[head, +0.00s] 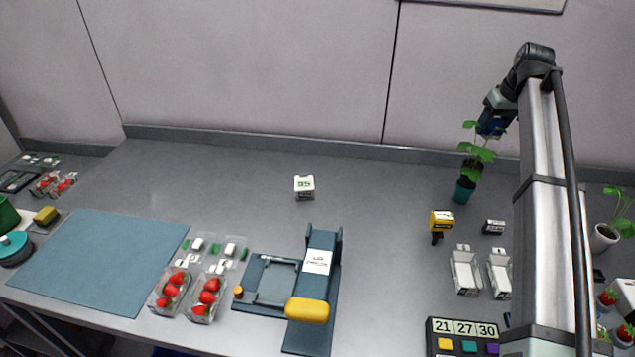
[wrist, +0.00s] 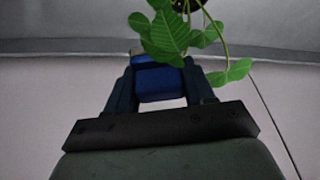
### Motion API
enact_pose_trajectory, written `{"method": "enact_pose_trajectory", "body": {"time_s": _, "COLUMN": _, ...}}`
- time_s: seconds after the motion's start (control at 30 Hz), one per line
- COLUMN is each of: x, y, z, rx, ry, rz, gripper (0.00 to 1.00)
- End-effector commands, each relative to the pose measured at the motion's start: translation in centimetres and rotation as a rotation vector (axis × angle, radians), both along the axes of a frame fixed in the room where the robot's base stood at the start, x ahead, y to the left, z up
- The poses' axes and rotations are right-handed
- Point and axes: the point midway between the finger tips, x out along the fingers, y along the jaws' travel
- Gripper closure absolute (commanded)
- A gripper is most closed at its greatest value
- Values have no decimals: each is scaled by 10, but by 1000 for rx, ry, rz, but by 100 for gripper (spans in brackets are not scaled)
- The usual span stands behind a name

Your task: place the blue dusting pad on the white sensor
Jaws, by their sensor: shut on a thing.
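The blue dusting pad (wrist: 160,82) is between the two fingers of my gripper (wrist: 162,72) in the wrist view, and my gripper is shut on it. In the head view, my gripper (head: 491,121) is raised at the back right, by the leaves of a potted plant. A small white cube with green marks on its face (head: 303,187), which looks like the white sensor, stands on the table at the back middle. It is well to the left of my gripper and lower. Its top is bare.
The green plant (head: 478,153) in a teal pot (head: 464,190) is close to my gripper; its leaves overlap the pad in the wrist view. A yellow handheld device (head: 441,220) stands nearby. A blue press with a yellow handle (head: 307,310) is in front of the cube. The table around the cube is clear.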

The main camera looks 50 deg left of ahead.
Motion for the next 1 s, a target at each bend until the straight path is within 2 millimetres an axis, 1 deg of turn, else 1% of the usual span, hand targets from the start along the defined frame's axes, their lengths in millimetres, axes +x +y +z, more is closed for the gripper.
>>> {"method": "enact_pose_trajectory", "body": {"time_s": 0.03, "x": -16, "y": 18, "z": 0, "rx": 0, "ry": 0, "rz": 25, "gripper": 77}}
{"method": "enact_pose_trajectory", "body": {"time_s": 0.17, "x": -53, "y": 59, "z": 0, "rx": 0, "ry": 0, "rz": 81, "gripper": 77}}
{"method": "enact_pose_trajectory", "body": {"time_s": 0.2, "x": -65, "y": 72, "z": 0, "rx": 0, "ry": 0, "rz": 97, "gripper": 77}}
{"method": "enact_pose_trajectory", "body": {"time_s": 0.37, "x": -115, "y": 117, "z": 0, "rx": 0, "ry": 0, "rz": 165, "gripper": 77}}
{"method": "enact_pose_trajectory", "body": {"time_s": 0.5, "x": -161, "y": 154, "z": 0, "rx": 0, "ry": 0, "rz": 225, "gripper": 77}}
{"method": "enact_pose_trajectory", "body": {"time_s": 0.67, "x": -215, "y": 193, "z": 0, "rx": 0, "ry": 0, "rz": 294, "gripper": 77}}
{"method": "enact_pose_trajectory", "body": {"time_s": 0.8, "x": -266, "y": 223, "z": 0, "rx": 0, "ry": 0, "rz": 354, "gripper": 77}}
{"method": "enact_pose_trajectory", "body": {"time_s": 1.0, "x": -337, "y": 259, "z": 0, "rx": 1, "ry": 1, "rz": 437, "gripper": 77}}
